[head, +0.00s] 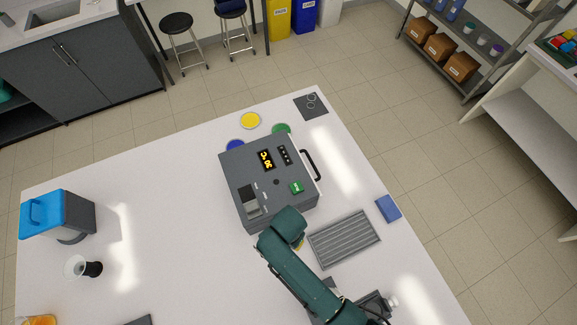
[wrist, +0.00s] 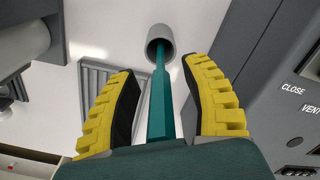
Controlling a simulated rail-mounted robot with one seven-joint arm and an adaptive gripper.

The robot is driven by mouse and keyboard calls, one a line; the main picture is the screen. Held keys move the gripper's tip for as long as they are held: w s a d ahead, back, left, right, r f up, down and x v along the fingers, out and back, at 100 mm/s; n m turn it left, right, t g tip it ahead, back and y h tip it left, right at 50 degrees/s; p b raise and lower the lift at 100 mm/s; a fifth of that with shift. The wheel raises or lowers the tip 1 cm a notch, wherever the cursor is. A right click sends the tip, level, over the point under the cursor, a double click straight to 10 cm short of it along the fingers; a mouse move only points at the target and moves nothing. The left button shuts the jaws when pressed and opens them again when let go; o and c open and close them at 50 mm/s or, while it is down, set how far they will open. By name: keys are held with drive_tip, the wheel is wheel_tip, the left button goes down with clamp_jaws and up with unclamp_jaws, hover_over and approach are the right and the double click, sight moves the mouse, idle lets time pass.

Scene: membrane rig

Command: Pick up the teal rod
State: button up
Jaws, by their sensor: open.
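The teal rod (wrist: 161,105) shows in the wrist view as a long, straight bar. Its far end goes into the mouth of a grey cylindrical cup (wrist: 160,36). Its near end lies between the two yellow-padded fingers of my gripper (wrist: 163,72), close to the palm. The fingers are open, and a gap shows on each side of the rod. In the head view my green arm covers the rod and the cup, and only a sliver of yellow at my gripper (head: 299,244) shows beside the grey device.
The grey device (head: 270,175) with a lit display stands close beside my gripper; its side (wrist: 275,75) fills the right of the wrist view. A ribbed grey tray (head: 344,239) and a blue block (head: 388,208) lie to the right. The white table's left middle is mostly clear.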

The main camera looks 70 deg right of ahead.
clamp_jaws()
idle(0.3)
